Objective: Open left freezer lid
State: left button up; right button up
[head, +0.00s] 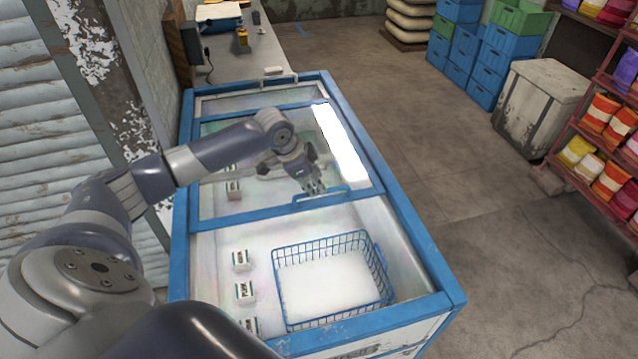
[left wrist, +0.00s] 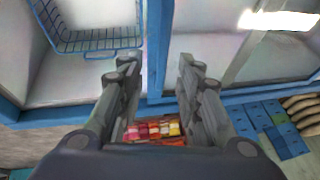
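A blue-framed chest freezer (head: 410,225) stands in front of me. Its near section is uncovered, with a blue wire basket (head: 330,275) and several small cartons (head: 241,260) inside. A blue-framed glass lid (head: 235,219) covers the middle and far part, with a blue handle (head: 322,194) on its near edge. My left gripper (head: 316,188) is just above and beside this handle; I cannot tell if they touch. My right gripper is not in view.
A counter (head: 262,50) stands beyond the freezer's far end, and a corrugated wall (head: 35,130) is at left. A worn white box (head: 540,100), blue crates (head: 465,55) and a red shelf with colourful packets (head: 600,115) are at right. The floor (head: 440,140) between is clear.

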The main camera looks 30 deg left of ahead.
aim_at(319, 193)
pick_arm(q)
jog(key=x, duration=0.4)
jog(key=shift+w+a+f+p, duration=0.1)
jog(key=shift+w+a+p, duration=0.1)
jog(key=shift+p, duration=0.15)
jog(key=shift+d+f, duration=0.2)
jog(key=shift+f, duration=0.1)
jog(key=shift+w+f, duration=0.1)
grip_shut()
